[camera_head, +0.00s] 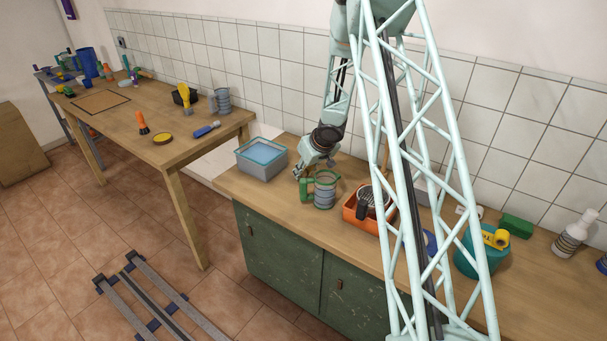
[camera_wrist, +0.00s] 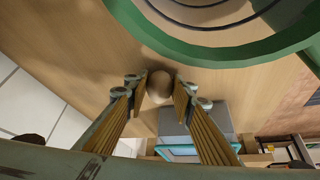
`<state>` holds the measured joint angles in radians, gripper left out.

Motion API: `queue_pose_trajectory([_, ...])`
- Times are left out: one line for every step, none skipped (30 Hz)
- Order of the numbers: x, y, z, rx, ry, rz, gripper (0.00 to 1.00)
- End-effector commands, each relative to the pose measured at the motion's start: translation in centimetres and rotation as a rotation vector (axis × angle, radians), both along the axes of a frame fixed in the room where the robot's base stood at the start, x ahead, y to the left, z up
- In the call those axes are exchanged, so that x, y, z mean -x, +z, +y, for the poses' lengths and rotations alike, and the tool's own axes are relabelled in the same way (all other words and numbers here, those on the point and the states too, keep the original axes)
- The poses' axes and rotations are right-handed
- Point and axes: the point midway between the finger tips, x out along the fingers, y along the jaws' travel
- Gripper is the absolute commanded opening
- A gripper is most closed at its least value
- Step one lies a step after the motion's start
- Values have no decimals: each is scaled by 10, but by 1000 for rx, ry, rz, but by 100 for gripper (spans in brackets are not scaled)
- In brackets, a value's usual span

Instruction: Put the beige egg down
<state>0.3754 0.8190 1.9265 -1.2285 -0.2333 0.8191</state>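The beige egg (camera_wrist: 159,85) shows in the wrist view between the two fingertips of my gripper (camera_wrist: 160,88). Both fingers appear to touch its sides. In the head view my gripper (camera_head: 301,173) points down, low over the wooden counter (camera_head: 240,187), between the grey bin and the green-handled mug. The egg cannot be made out there. Whether the egg touches the counter I cannot tell.
The green-handled mug (camera_head: 322,190) stands close right of my gripper; its green rim (camera_wrist: 225,55) fills the top of the wrist view. The grey bin (camera_head: 261,160) with blue inside is to the left. An orange container (camera_head: 357,216) stands farther right. Counter in front is clear.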

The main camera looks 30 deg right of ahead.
Motion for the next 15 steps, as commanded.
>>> queue_pose_trajectory([0, 1, 0, 0, 0, 0, 20])
queue_pose_trajectory([0, 1, 0, 0, 0, 0, 20])
queue_pose_trajectory([0, 1, 0, 0, 0, 0, 20])
queue_pose_trajectory([0, 1, 0, 0, 0, 0, 20])
queue_pose_trajectory([0, 1, 0, 0, 0, 0, 20])
queue_pose_trajectory([0, 0, 0, 0, 0, 0, 20])
queue_pose_trajectory([0, 0, 0, 0, 0, 0, 20])
queue_pose_trajectory([0, -1, 0, 0, 0, 0, 20])
queue_pose_trajectory([0, -2, 0, 0, 0, 0, 20])
queue_pose_trajectory([0, -2, 0, 0, 0, 0, 20])
queue_pose_trajectory([0, -3, 0, 0, 0, 0, 20])
queue_pose_trajectory([0, -3, 0, 0, 0, 0, 24])
queue_pose_trajectory([0, -3, 0, 0, 0, 0, 26])
queue_pose_trajectory([0, -3, 0, 0, 0, 0, 29])
queue_pose_trajectory([0, -2, 0, 0, 0, 0, 33])
